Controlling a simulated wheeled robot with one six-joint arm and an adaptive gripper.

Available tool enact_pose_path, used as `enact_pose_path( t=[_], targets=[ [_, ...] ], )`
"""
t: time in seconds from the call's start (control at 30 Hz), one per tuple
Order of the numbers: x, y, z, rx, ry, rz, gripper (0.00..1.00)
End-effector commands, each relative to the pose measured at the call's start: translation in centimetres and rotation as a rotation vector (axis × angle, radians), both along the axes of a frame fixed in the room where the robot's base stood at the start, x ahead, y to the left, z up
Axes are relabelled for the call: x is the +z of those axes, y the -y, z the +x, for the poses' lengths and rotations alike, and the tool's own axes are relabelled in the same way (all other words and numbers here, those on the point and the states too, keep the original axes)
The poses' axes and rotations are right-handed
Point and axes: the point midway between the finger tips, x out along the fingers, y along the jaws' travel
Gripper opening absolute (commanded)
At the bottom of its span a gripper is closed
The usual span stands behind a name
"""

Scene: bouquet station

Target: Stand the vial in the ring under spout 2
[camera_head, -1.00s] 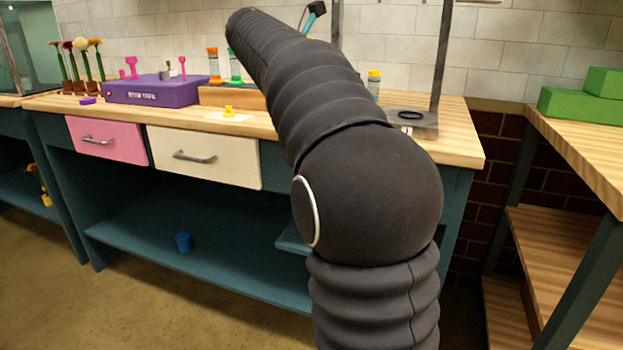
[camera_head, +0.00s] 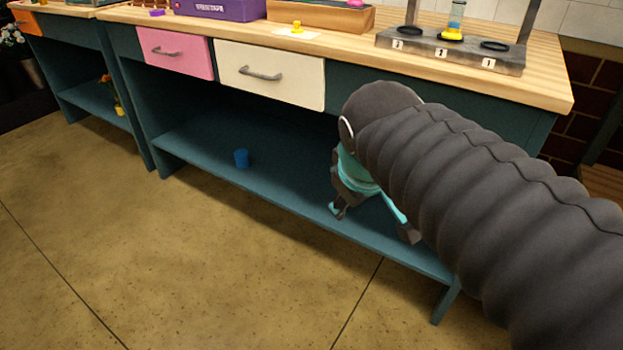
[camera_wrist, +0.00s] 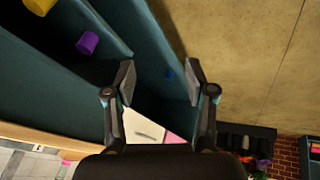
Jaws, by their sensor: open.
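The vial (camera_head: 457,14), clear with blue contents and a yellow foot, stands upright at the middle position of the grey spout stand (camera_head: 385,40), behind the label 2 (camera_head: 441,52). Its top is cut off by the picture edge, and the spouts are out of view. The dark rings behind labels 3 (camera_head: 410,30) and 1 (camera_head: 494,45) are empty. My gripper (camera_head: 373,222) is open and empty, low in front of the bench's lower shelf, well below and apart from the vial. In the wrist view my gripper (camera_wrist: 160,74) shows nothing between its fingers.
A purple cup (camera_wrist: 87,42) shows in the wrist view. A pink drawer (camera_head: 176,53) and a cream drawer (camera_head: 270,74) are shut. A yellow piece (camera_head: 297,27) sits on the benchtop. The floor is clear.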

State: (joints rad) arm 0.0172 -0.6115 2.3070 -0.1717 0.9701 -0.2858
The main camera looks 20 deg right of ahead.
Motion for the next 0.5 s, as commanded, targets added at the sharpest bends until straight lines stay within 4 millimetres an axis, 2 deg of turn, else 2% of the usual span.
enact_pose_path(
  t=[0.03, 0.1, 0.2, 0.33, 0.5],
  targets=[
    [-1.5, -1.0, -1.4, -0.057, 0.015, 0.075, 0.55],
    [-3.1, -2.1, -2.8, -0.137, 0.029, 0.170, 0.55],
    [-4.7, -3.1, -4.1, -0.215, 0.036, 0.259, 0.55],
    [-5.4, -3.6, -4.6, -0.256, 0.039, 0.303, 0.55],
    [-5.5, -3.6, -4.6, -0.258, 0.039, 0.305, 0.55]
  ],
)
